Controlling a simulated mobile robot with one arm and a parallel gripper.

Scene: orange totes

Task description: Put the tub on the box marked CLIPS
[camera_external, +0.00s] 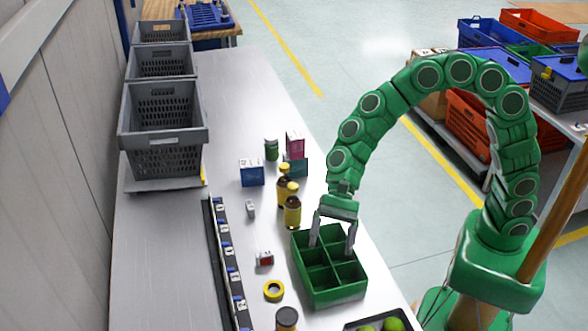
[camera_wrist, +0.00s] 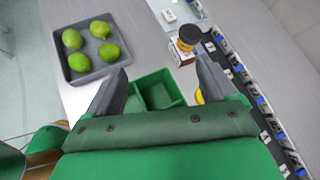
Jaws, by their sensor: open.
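No label reading CLIPS is legible in either view, so I cannot tell which box it is. A small round container with a dark lid (camera_external: 287,318), possibly the tub, stands at the bottom edge of the external view. In the wrist view a dark-lidded container with a yellow-orange body (camera_wrist: 187,38) stands beside a small white and brown box (camera_wrist: 182,52). My gripper (camera_external: 331,247) is open and empty, pointing down over the green divided tray (camera_external: 336,296).
Two brown bottles (camera_external: 292,213) and a green can (camera_external: 271,150) stand behind the green tray. A yellow tape roll (camera_external: 273,290) lies left of it. A labelled rail (camera_external: 222,262) runs along the bench. A grey tray (camera_wrist: 82,72) holds several limes. Grey crates (camera_external: 160,127) stand far left.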

